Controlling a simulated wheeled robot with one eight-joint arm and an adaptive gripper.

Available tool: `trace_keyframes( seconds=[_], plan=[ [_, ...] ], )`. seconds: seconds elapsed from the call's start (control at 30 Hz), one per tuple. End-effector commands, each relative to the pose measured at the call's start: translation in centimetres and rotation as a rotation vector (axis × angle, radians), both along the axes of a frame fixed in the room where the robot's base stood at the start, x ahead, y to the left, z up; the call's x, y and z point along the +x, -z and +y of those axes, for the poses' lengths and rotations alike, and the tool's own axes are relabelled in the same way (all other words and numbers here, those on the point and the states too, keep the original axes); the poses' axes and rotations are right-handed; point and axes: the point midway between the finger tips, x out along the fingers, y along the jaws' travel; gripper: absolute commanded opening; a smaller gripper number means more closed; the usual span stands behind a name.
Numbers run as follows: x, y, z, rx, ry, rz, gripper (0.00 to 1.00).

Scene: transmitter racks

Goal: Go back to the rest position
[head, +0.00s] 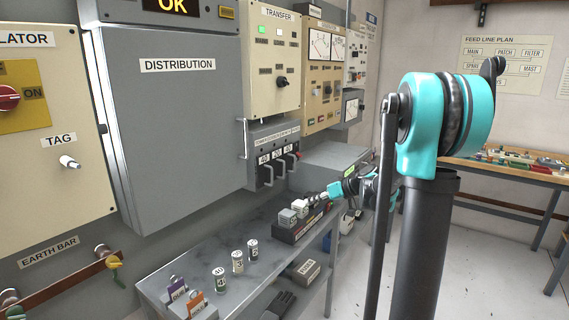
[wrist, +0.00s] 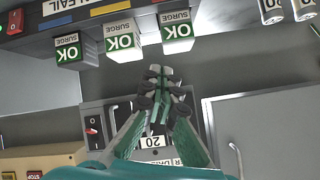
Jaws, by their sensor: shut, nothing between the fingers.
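My gripper (head: 324,198) is over the far part of the grey bench, beside a dark rack (head: 292,234) that carries small blocks. In the wrist view my gripper (wrist: 163,85) has its fingertips together with nothing between them. The teal arm reaches across from the right in the head view. No marker of a rest position shows.
The fuse panel (head: 271,150), with several black handles, hangs above the bench (head: 190,262). Three labelled cylinders (head: 238,262) stand on the bench. Purple and orange tags (head: 195,303) stand at its near end. A wooden table (head: 520,168) is at right. Open floor lies between.

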Motion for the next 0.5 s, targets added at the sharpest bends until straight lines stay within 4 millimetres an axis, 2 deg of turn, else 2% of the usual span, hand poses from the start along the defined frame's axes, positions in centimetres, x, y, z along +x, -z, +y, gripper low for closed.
trace_keyframes(
  seconds=[0.03, 0.23, 0.5],
  plan=[
    [-2.5, 0.8, 0.3, -0.034, 0.021, 0.048, 0.00],
    [-11.8, 4.8, -0.5, -0.181, 0.156, 0.230, 0.00],
    [-23.8, 10.3, -4.2, -0.380, 0.400, 0.384, 0.00]
  ],
)
